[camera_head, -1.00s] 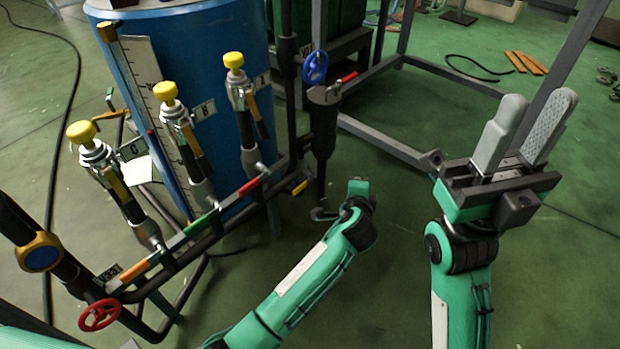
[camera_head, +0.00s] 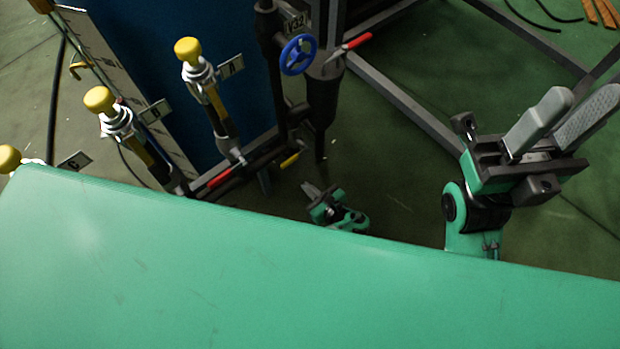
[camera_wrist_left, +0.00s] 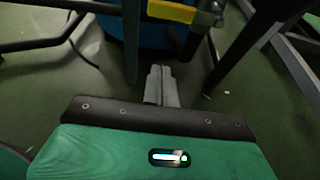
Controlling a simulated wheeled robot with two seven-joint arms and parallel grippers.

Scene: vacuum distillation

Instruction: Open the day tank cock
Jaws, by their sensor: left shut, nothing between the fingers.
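Several handles could be the day tank cock, and I cannot tell which one it is. A yellow lever (camera_head: 291,159) sits on the low pipework beside the blue tank (camera_head: 236,105). A red lever (camera_head: 222,176) is on the same pipe, and another red lever (camera_head: 357,41) sits beside a blue handwheel (camera_head: 298,55). My left gripper (camera_head: 310,189) is shut and empty, low and just below the yellow lever in the head view. In the left wrist view its closed fingers (camera_wrist_left: 160,85) point toward the pipework, and the yellow lever (camera_wrist_left: 171,10) shows at the top. My right gripper (camera_head: 565,118) is open and empty at the right.
Yellow-capped valves (camera_head: 188,50) stand along the tank. A dark vertical cylinder (camera_head: 322,100) hangs below the handwheel. Grey frame bars (camera_head: 405,110) run behind my right gripper. A green part of mine covers the lower head view. Green floor shows between the grippers.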

